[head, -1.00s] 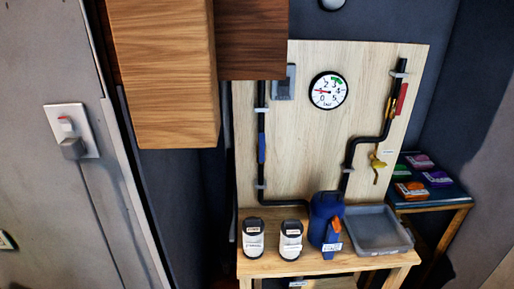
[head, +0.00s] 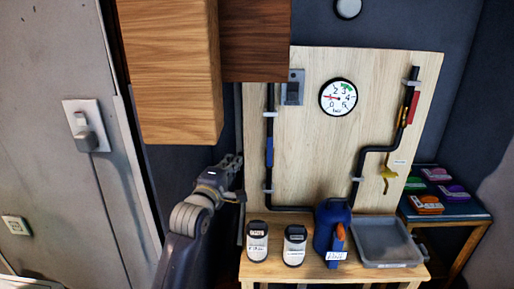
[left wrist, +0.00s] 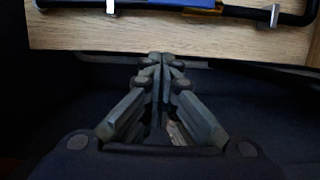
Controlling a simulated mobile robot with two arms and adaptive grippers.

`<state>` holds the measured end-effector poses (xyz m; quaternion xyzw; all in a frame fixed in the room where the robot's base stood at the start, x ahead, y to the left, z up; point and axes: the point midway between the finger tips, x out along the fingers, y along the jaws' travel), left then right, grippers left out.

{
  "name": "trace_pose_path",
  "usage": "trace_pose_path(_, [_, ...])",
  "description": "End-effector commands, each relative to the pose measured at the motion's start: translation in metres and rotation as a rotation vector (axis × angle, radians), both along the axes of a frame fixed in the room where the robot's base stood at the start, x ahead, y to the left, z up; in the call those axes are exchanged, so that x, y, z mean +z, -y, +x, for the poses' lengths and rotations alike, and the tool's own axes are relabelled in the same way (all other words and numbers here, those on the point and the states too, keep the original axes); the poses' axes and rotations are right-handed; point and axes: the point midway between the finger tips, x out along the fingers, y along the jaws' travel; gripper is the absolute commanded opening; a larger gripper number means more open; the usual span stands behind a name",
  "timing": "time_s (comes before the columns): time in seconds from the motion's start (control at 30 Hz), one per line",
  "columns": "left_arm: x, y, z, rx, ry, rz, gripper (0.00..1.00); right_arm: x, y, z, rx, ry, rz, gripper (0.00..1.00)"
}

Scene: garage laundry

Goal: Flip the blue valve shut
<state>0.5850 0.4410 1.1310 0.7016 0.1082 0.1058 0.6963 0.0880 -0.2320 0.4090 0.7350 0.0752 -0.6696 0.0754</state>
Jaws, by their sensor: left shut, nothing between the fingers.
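The blue valve (head: 269,152) is a blue lever lying along the left vertical black pipe on the wooden board. In the left wrist view the blue lever (left wrist: 185,3) shows at the top edge, in line with the pipe and partly cut off. My left gripper (head: 236,161) is shut and empty, just left of the board and at about the valve's height in the head view. It is apart from the lever; the left wrist view shows its closed fingers (left wrist: 162,58) below the board's edge. My right gripper is not in view.
A wooden cabinet (head: 168,75) hangs above and left of my gripper. The board (head: 310,150) also carries a gauge (head: 338,97), a yellow valve (head: 387,178) and a red lever (head: 413,107). Two jars, a blue jug (head: 328,225) and a grey tray (head: 385,240) stand on the bench below.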

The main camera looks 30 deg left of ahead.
Motion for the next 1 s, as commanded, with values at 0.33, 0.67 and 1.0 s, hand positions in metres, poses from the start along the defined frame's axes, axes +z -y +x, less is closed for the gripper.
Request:
trace_pose_path(0.33, [0.002,-0.001,0.000,0.001,0.006,-0.006,0.00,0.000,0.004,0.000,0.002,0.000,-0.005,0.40])
trace_pose_path(0.67, [0.004,-0.011,0.032,0.001,0.004,-0.005,0.00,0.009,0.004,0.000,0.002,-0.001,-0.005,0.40])
trace_pose_path(1.0, [0.004,-0.028,0.086,0.002,0.004,-0.004,0.00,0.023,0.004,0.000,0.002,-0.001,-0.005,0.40])
